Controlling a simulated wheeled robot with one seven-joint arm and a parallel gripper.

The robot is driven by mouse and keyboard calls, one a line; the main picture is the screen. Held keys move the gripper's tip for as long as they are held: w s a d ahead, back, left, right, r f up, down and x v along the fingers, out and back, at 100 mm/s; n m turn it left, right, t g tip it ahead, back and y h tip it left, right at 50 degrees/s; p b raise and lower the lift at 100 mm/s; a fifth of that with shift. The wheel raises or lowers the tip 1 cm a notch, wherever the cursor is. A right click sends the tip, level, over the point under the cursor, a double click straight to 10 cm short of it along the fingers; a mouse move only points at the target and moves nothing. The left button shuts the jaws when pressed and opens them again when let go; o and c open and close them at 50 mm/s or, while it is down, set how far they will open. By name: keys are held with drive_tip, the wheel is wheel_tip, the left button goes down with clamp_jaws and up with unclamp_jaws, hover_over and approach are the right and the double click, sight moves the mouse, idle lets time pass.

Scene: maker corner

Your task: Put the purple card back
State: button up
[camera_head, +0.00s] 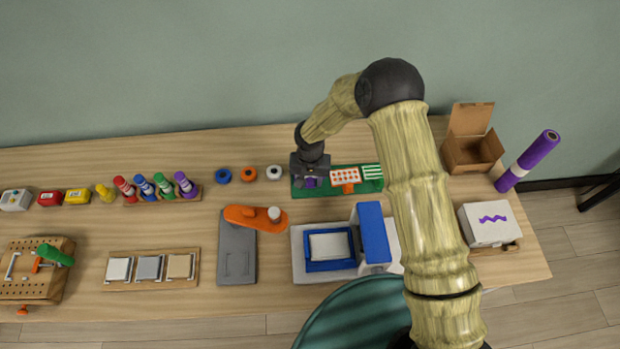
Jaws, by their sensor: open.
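A green board (326,187) lies toward the back of the table. A small purple patch (310,182), which may be the purple card, shows at its left end, mostly hidden by my gripper. My gripper (309,178) is open and points down right over that patch. I cannot tell whether its fingers are around the patch or above it. To the right on the board are a white card with red dots (345,175), an orange piece (348,188) and a green-and-white striped card (372,171).
Blue, orange and white rings (248,174) lie left of the board. A blue-and-white machine (320,265) stands in front. An open cardboard box (473,152) and a purple roll (530,160) are at the right. My arm crosses the table's right half.

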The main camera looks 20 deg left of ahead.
sight(311, 180)
wheel_tip(311, 180, up, 12)
drive_tip(key=b, duration=0.2)
idle(0.9)
drive_tip(key=d+r+m+t, duration=0.1)
drive_tip(key=d+r, duration=0.3)
drive_tip(key=d, duration=0.6)
drive_tip(key=s+d+r+m, duration=0.1)
drive_tip(key=d+r, duration=0.2)
drive_tip(key=d, duration=0.6)
drive_tip(key=d+r+m+t, duration=0.1)
drive_tip(key=d+r, duration=0.3)
drive_tip(key=d, duration=0.6)
drive_tip(key=s+d+r+m, duration=0.1)
drive_tip(key=s+d, duration=0.6)
drive_tip(key=d, duration=0.1)
drive_tip(key=shift+r+t, duration=0.25)
drive_tip(key=shift+t, duration=0.05)
